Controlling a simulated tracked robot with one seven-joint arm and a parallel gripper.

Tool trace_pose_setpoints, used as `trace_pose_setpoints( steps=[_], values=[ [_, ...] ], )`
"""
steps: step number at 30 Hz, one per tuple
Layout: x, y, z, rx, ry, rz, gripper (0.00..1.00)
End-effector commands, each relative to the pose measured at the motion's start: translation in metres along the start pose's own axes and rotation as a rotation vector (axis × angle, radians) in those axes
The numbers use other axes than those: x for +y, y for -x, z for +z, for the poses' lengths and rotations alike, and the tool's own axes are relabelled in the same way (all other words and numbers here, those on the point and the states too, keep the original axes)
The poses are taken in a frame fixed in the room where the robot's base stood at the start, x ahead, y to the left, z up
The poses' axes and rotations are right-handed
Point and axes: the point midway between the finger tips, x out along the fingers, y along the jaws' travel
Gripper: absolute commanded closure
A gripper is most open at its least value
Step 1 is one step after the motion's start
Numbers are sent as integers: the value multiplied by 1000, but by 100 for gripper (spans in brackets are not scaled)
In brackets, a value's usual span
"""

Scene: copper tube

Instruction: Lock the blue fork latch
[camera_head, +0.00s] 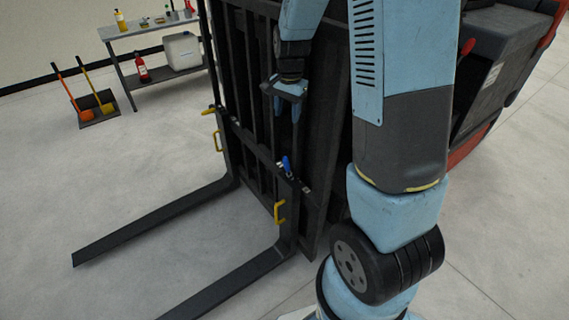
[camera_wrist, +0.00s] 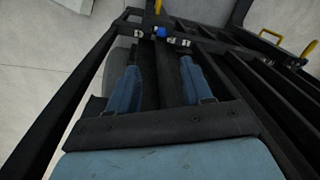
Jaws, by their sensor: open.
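The blue fork latch (camera_head: 287,164) is a small blue handle on top of the near fork (camera_head: 245,275), beside the dark carriage. In the wrist view the latch (camera_wrist: 162,32) shows as a small blue piece beyond the fingertips, among small metal fittings on a dark bar. My gripper (camera_head: 285,108) points downward in front of the carriage bars, above the latch. In the wrist view my gripper (camera_wrist: 158,67) has its two blue fingers spread apart. A dark bar runs between them, and I cannot tell whether they touch it. The fingers hold nothing visible.
Yellow handles stick out from the near fork (camera_head: 279,211) and the far fork (camera_head: 217,140). Vertical carriage bars (camera_head: 262,75) stand close to my gripper. A shelf table (camera_head: 150,29) is at the back left.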

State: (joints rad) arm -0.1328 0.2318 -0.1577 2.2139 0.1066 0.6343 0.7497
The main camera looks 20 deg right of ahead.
Motion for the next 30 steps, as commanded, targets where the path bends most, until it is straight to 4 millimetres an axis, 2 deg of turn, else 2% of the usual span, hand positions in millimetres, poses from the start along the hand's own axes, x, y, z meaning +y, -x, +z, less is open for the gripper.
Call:
trace_pose_setpoints(
  steps=[1,3,9,12,20,30],
  values=[
    [-4,-17,-3,-8,-28,19,50],
    [-8,-37,-8,-15,-71,41,50],
    [-13,-80,-16,-22,-162,86,50],
    [-14,-93,-18,-22,-189,99,50],
    [-14,-110,-20,-22,-211,109,50],
    [-8,-161,-18,-24,-211,111,50]
  ],
)
